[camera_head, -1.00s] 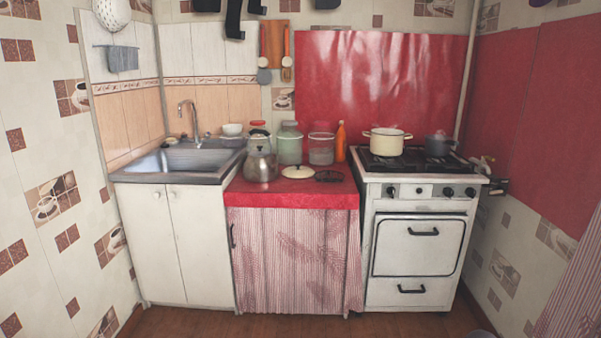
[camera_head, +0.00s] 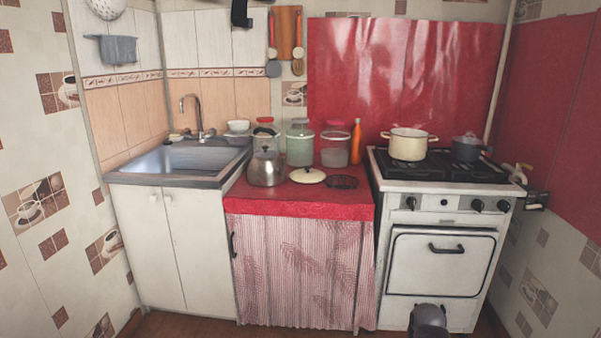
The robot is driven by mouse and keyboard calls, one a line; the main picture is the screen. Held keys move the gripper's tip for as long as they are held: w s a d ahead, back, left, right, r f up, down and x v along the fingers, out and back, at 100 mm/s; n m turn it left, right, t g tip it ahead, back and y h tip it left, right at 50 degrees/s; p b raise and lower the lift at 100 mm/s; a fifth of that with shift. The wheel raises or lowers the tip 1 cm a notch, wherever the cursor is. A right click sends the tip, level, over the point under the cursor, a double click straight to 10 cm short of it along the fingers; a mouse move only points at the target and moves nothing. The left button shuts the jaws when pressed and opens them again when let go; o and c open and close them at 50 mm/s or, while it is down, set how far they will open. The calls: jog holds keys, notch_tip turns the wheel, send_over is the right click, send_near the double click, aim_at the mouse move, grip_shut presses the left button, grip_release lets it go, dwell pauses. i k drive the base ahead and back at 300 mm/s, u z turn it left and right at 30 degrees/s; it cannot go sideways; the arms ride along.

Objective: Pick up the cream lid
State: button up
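The cream lid (camera_head: 307,176) lies flat on the red oilcloth counter (camera_head: 260,202), with a small dark knob on top. It sits between the metal kettle (camera_head: 266,170) on its left and a dark round trivet (camera_head: 342,182) on its right. Nothing covers it. My gripper is not recognisable in the view. A dark rounded part at the bottom edge, in front of the stove, appears to be part of my arm; no fingers show there.
Several glass jars (camera_head: 300,144) and an orange bottle (camera_head: 356,142) stand behind the lid. A cream pot (camera_head: 408,144) and a dark pot (camera_head: 467,147) are on the stove (camera_head: 442,240) at right. The sink (camera_head: 180,158) is at left. The counter's front strip is clear.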

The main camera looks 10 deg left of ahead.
aim_at(307, 175)
jog(key=u, duration=0.3)
jog(key=i, duration=1.4)
jog(key=z, duration=0.1)
